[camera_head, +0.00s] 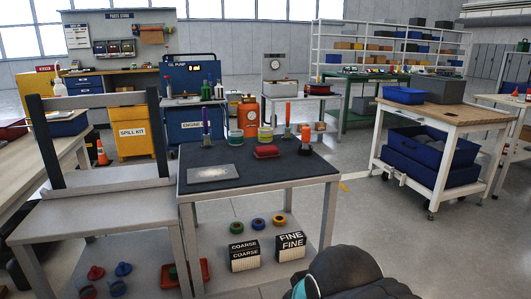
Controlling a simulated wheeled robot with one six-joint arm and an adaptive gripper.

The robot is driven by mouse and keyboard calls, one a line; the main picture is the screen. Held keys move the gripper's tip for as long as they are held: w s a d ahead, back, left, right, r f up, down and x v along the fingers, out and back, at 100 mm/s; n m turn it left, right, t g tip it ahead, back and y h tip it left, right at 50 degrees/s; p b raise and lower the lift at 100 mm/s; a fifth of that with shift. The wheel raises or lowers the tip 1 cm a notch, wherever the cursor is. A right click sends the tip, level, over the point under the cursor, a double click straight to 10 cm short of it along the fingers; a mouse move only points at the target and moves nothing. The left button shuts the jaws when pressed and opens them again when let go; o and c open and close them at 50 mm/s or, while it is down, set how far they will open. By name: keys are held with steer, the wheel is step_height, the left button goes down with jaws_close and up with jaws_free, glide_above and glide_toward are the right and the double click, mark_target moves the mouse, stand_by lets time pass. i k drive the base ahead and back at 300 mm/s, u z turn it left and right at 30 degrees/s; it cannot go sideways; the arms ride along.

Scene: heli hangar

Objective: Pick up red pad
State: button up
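A small red pad (266,152) lies on the dark top of the work table (250,176), near the middle and toward the back. It looks low and block-shaped. A grey-white flat plate (213,173) lies to its left, with clear dark surface between them. Part of my arm, dark with a teal band, shows at the bottom right of centre, in front of the table. My gripper's fingers do not show, so its opening and whether it holds anything are hidden.
Tubs (265,135) and upright coloured-handled tools (206,130) stand along the table's back edge. Below, a shelf holds coloured rings and boxes marked COARSE (244,256) and FINE (290,247). A grey bench (95,213) adjoins left. Floor right of the table is open, before a wooden-topped cart (450,114).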

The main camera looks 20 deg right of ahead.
mark_target(269, 152)
steer(key=z, duration=1.55)
steer(key=i, duration=1.35)
steer(key=u, duration=2.15)
